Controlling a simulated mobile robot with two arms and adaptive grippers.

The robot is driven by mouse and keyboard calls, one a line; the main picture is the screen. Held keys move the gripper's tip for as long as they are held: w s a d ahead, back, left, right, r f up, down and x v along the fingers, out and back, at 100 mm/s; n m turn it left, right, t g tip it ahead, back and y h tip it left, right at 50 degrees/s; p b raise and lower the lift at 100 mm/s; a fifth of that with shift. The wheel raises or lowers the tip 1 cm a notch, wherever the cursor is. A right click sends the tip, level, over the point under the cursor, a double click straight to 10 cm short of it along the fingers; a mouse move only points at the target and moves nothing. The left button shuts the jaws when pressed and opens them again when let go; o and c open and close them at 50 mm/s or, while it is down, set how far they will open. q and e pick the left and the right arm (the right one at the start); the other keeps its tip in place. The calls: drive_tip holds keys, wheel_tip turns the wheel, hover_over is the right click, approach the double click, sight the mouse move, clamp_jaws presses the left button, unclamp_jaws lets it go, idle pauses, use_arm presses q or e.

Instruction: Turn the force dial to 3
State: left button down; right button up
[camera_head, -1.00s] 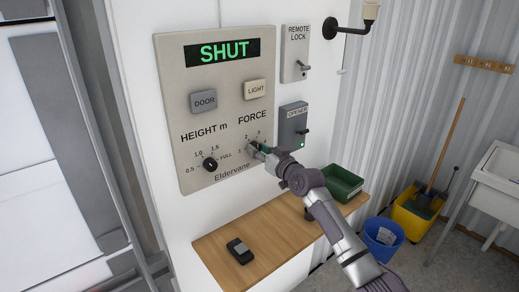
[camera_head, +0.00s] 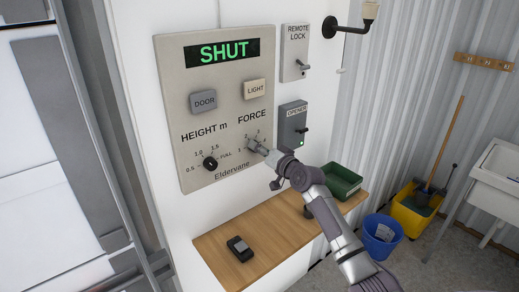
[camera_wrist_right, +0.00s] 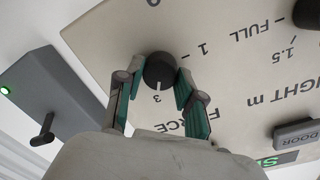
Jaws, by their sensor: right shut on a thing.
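The force dial (camera_wrist_right: 159,70) is a round black knob on the beige Eldervane panel (camera_head: 215,120). In the wrist view, its white mark points at the printed 3. The 1 shows to one side, and fingers hide other parts of the scale. My right gripper (camera_wrist_right: 157,85) has its teal-padded fingers on both sides of the knob and is shut on it. In the head view, this gripper (camera_head: 259,148) is at the panel's lower right and mostly covers the dial. My left gripper is not in view.
The height dial (camera_head: 210,164), DOOR button (camera_head: 203,101) and LIGHT button (camera_head: 255,89) share the panel, whose display (camera_head: 222,52) reads SHUT. The opener box (camera_head: 293,120) is close right of my gripper. A wooden shelf (camera_head: 215,248) below holds a green bin (camera_head: 343,184) and a black device (camera_head: 240,248).

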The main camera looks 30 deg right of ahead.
idle(0.3)
drive_tip(key=o, duration=1.1)
drive_tip(key=shift+o, duration=0.2)
drive_tip(key=s, duration=1.2)
drive_tip(key=shift+d+r, duration=0.3)
